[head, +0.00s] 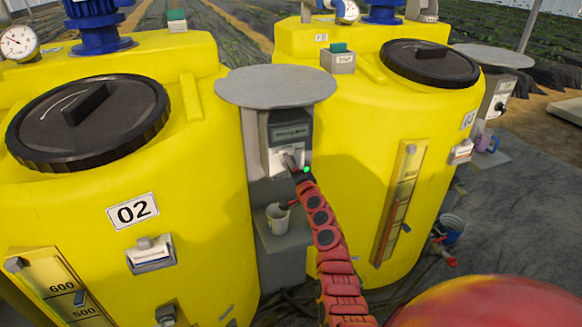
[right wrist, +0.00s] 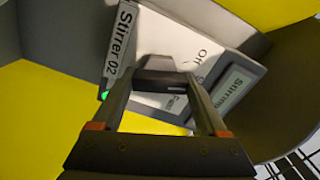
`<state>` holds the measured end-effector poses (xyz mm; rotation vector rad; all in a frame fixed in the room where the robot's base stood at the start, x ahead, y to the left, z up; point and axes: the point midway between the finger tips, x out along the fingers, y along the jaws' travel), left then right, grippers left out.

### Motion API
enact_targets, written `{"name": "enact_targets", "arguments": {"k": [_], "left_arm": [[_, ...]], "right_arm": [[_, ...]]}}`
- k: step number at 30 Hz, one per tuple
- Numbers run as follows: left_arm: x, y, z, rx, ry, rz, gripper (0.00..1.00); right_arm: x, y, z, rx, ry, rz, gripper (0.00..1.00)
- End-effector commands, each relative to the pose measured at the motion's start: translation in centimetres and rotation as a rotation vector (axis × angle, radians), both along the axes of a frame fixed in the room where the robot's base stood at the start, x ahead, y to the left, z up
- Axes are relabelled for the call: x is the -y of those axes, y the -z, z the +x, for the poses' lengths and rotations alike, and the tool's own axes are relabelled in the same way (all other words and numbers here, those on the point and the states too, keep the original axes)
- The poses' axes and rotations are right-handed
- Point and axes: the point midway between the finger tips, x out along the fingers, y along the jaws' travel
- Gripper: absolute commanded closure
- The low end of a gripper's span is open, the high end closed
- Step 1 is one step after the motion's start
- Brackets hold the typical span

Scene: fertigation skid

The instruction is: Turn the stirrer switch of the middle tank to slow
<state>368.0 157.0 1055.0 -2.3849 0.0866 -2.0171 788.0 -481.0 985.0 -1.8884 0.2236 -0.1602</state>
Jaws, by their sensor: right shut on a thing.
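The yellow tank marked 02 (head: 80,180) fills the left of the head view. Beside it, a grey control post under a round grey cover bears a switch box (head: 291,131). My right gripper (head: 292,163) reaches the switch. In the right wrist view its fingers (right wrist: 166,82) are shut on the switch knob (right wrist: 165,66). The knob's pointer and most markings are hidden. My left gripper is out of view.
A second yellow tank (head: 345,215) stands close to the right of the post. A white cup (head: 277,218) stands on the post's shelf, beside my right arm. Another post (head: 494,103) stands farther right. A blue bucket (head: 451,229) is on the floor.

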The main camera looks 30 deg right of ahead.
Motion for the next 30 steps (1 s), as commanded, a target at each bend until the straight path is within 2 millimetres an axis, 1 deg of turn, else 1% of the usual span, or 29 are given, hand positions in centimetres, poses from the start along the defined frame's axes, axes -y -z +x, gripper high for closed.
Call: {"name": "enact_targets", "arguments": {"k": [6,12,20,30], "left_arm": [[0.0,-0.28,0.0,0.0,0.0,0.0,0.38],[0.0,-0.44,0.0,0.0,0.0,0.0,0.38],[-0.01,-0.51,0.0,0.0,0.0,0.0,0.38],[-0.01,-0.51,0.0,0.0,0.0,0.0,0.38]], "right_arm": [[0.1,0.02,-0.07,0.035,0.002,0.154,0.8],[0.03,0.01,-0.03,0.061,0.001,0.253,0.8],[0.1,0.04,-0.05,0.074,0.002,0.311,0.8],[0.1,0.08,-0.06,0.076,0.002,0.319,0.8]]}}
